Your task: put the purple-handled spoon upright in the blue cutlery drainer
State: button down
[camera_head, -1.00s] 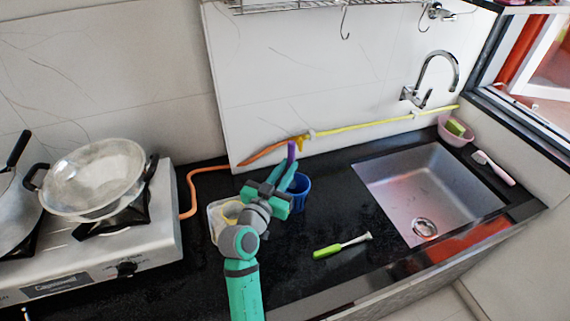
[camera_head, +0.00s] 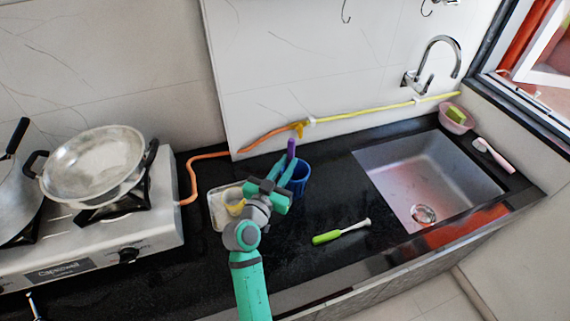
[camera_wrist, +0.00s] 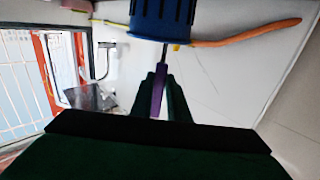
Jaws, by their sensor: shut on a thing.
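The purple-handled spoon (camera_head: 291,148) stands about upright in the head view, its handle rising above my gripper (camera_head: 284,171). The gripper is shut on the handle. The wrist view shows the purple handle (camera_wrist: 157,96) between the fingers, with a thin stem running to the edge of the blue cutlery drainer (camera_wrist: 163,18). The spoon's far end is hidden there; I cannot tell how deep it sits. In the head view the drainer (camera_head: 303,178) stands on the black counter, partly hidden behind my gripper.
A pale container (camera_head: 218,209) with a yellow thing stands left of my gripper. A green-handled brush (camera_head: 340,233) lies in front. The sink (camera_head: 420,180) is right and the stove with a pan (camera_head: 95,165) left. An orange and yellow hose (camera_head: 360,115) runs along the wall.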

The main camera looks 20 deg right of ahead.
jog(key=c, duration=1.6)
grip_release()
jog(key=v, duration=1.1)
jog(key=shift+r, duration=0.1)
